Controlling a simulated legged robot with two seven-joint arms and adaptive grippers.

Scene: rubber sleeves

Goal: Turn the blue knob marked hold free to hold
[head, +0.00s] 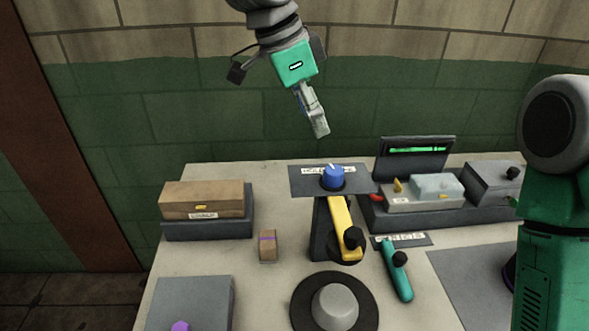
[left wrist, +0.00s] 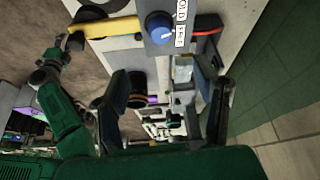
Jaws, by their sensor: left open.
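The blue knob (head: 333,178) sits on a dark grey plate (head: 300,180) on top of a stand at the back middle of the table. It also shows in the left wrist view (left wrist: 158,29), beside white labels reading FREE and, partly cut off, HOLD. A pale mark on the knob faces the label side; I cannot tell exactly which word it points at. My left gripper (head: 318,128) hangs above and behind the knob, apart from it. Its two fingers are spread and empty in the left wrist view (left wrist: 165,112).
A yellow lever (head: 341,222) stands just in front of the knob. A teal handle (head: 396,270) lies to its right. A brown box (head: 202,198) is at left and a grey tray unit (head: 425,212) at right. Space above the knob is clear.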

